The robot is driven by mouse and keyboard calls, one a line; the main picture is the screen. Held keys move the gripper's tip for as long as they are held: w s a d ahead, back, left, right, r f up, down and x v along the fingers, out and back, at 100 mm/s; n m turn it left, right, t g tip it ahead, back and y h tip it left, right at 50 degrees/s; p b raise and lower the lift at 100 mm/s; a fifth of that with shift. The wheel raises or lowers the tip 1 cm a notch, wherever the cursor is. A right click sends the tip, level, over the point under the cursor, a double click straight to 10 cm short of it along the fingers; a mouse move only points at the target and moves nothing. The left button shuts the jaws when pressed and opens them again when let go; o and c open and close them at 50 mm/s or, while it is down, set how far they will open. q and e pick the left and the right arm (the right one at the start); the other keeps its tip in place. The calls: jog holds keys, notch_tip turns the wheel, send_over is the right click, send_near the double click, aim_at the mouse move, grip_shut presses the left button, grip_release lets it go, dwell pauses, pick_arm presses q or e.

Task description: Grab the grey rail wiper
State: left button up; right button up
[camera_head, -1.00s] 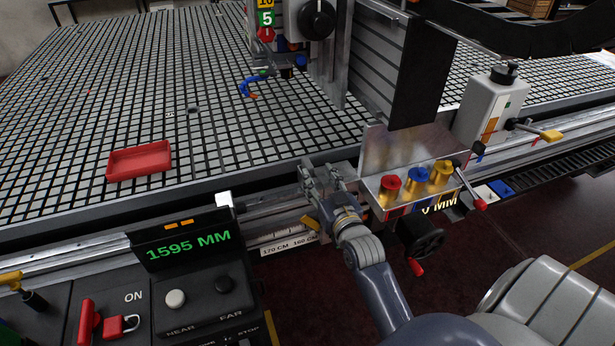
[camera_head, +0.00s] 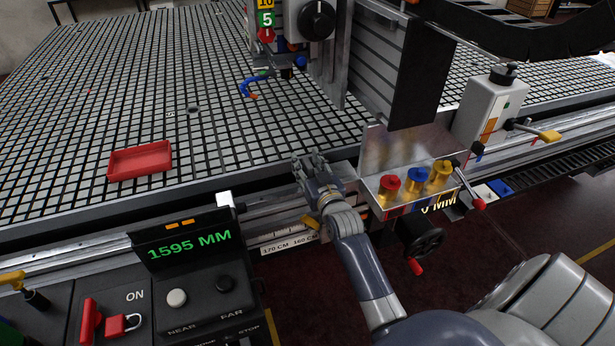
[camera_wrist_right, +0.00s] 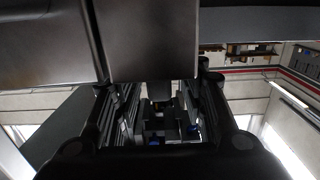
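A plain grey block (camera_head: 346,173) sits at the rail, just left of the metal tray; it may be the grey rail wiper, but I cannot tell for sure. My right gripper (camera_head: 309,161) is at the table's front edge, left of this block, with its fingers pointing away from me. In the right wrist view, the right gripper's two fingers (camera_wrist_right: 163,105) stand apart with a gap between them. A grey block face (camera_wrist_right: 152,42) fills the top of that view, very close. I cannot tell whether the fingers touch it. My left gripper is not in view.
A metal tray (camera_head: 388,148) with red, blue and gold knobs is right of the gripper, above a black handwheel (camera_head: 424,240). A control box (camera_head: 205,285) reading 1595 MM is at lower left. A red tray (camera_head: 140,161) lies on the grid table (camera_head: 95,100).

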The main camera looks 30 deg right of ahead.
grip_shut()
